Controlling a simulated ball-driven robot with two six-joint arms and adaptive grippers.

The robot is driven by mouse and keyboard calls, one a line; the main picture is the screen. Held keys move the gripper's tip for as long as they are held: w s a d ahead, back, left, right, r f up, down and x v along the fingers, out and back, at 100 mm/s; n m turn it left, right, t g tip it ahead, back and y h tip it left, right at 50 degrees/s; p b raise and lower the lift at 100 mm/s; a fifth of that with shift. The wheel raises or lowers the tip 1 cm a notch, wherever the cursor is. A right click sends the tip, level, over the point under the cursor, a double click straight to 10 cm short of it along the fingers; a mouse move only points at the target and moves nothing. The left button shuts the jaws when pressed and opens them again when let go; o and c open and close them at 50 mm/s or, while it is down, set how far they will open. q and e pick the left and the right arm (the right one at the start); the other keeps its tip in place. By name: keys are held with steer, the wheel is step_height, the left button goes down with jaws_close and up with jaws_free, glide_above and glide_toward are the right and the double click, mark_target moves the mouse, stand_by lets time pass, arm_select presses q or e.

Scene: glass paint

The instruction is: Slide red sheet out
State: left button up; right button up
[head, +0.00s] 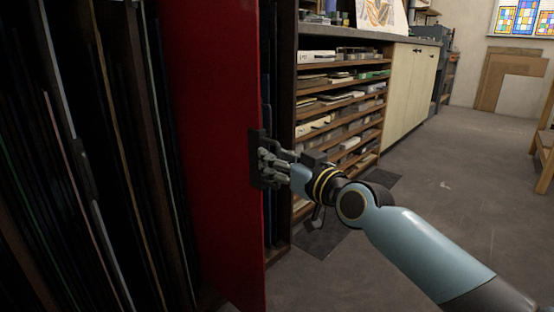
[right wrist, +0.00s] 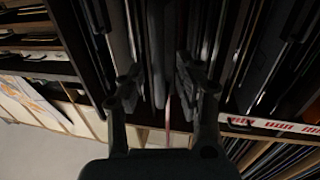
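The tall red sheet (head: 212,120) stands upright in the dark rack at the left of the head view. Its flat face shows, and its front edge stands out past the neighbouring sheets. My right gripper (head: 268,162) is at this front edge, about halfway up, with a dark block beside it. In the right wrist view its two fingers (right wrist: 157,85) are spread apart, with a thin red edge (right wrist: 168,112) between them. A gap shows at each side of that edge, so the gripper looks open around the sheet.
Several dark sheets (head: 110,110) stand close together left of the red one. A shelf unit (head: 345,95) with thin trays and a pale cabinet (head: 408,85) stand to the right. The floor (head: 440,170) in front is mostly clear. A wooden stool (head: 545,140) is at the right edge.

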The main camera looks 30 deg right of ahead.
steer(key=s+d, duration=0.1)
steer(key=s, duration=0.6)
steer(key=shift+s, duration=0.2)
steer(key=shift+f, duration=0.1)
steer(key=s+a+f+m+g+h, duration=0.1)
steer(key=s+a+f+g+h, duration=0.15)
steer(key=s+f+g, duration=1.65)
arm_select(q)
steer(key=s+a+f+p, duration=0.1)
steer(key=s+f+p, duration=0.2)
steer(key=s+p, duration=0.6)
steer(key=s+a+f+p, duration=0.1)
steer(key=s+f+p, duration=0.2)
steer(key=s+p, duration=0.6)
steer(key=shift+s+a+f+g, duration=0.2)
steer(key=shift+s+a+g, duration=0.05)
steer(key=shift+a+g, duration=0.05)
arm_select(e)
steer(key=s+d+f, duration=0.1)
steer(key=s+f, duration=0.4)
steer(key=s, duration=0.6)
steer(key=s+d+f+t+h, duration=0.1)
steer(key=s+d+f, duration=0.1)
steer(key=s+f, duration=0.4)
steer(key=s+d+f, duration=0.1)
steer(key=s+f, duration=0.4)
steer(key=s, duration=1.1)
steer(key=shift+s+d+f+t, duration=0.2)
steer(key=shift+d+f+t, duration=0.1)
steer(key=shift+f, duration=0.1)
